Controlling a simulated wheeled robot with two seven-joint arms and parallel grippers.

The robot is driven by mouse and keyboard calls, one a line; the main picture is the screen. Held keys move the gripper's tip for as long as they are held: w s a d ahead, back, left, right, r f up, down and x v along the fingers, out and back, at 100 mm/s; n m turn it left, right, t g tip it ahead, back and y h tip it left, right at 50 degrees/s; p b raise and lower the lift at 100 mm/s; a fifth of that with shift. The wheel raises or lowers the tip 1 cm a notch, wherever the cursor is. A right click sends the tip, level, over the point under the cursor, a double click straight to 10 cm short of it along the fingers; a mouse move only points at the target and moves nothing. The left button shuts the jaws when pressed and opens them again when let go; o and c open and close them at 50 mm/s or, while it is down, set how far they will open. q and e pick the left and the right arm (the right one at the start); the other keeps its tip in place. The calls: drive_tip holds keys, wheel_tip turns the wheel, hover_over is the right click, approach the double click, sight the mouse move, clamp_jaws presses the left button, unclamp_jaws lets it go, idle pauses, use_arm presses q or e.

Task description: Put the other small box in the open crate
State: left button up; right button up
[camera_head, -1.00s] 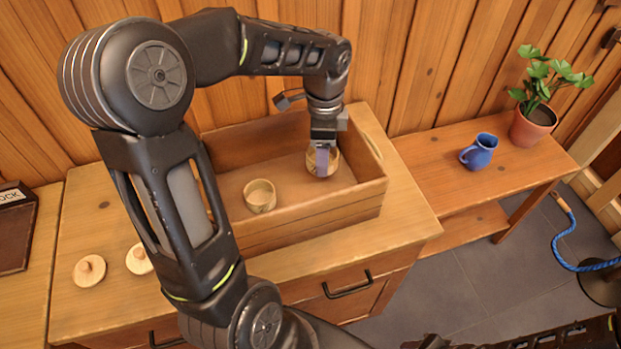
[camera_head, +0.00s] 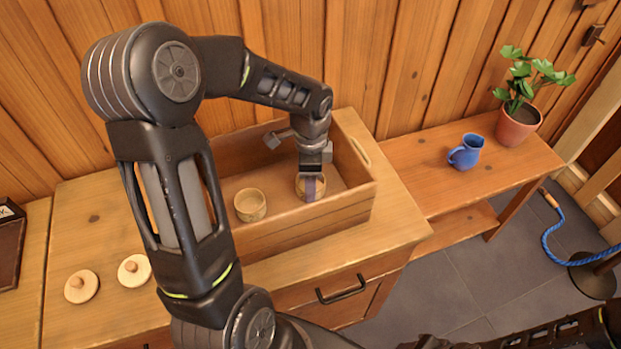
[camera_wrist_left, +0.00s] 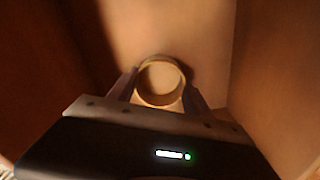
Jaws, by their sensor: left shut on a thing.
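The open crate (camera_head: 300,222) is a wooden box on the counter. One small box (camera_head: 250,205), a round, open, pale wooden one, stands upright inside it, left of my left gripper. My left gripper (camera_head: 311,190) reaches down into the crate. It is shut on the other small box (camera_head: 304,182), also round, at the crate's right part. In the left wrist view this box (camera_wrist_left: 160,98) sits between the two fingers, open top towards the camera. Whether it touches the crate floor I cannot tell. My right gripper is not in view; only parts of that arm show at the bottom right.
Two round wooden lids with knobs, one (camera_head: 81,287) beside the other (camera_head: 134,270), lie on the counter left of my arm. A blue jug (camera_head: 466,152) and a potted plant (camera_head: 518,125) stand on the lower bench at right. A plank wall rises behind.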

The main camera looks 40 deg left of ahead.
use_arm(q)
drive_tip(key=shift+f, duration=0.2)
drive_tip(key=o, duration=1.3)
drive_tip(key=shift+r, duration=0.1)
drive_tip(key=shift+r, duration=0.1)
wheel_tip(320, 180, up, 12)
drive_tip(key=shift+r, duration=0.1)
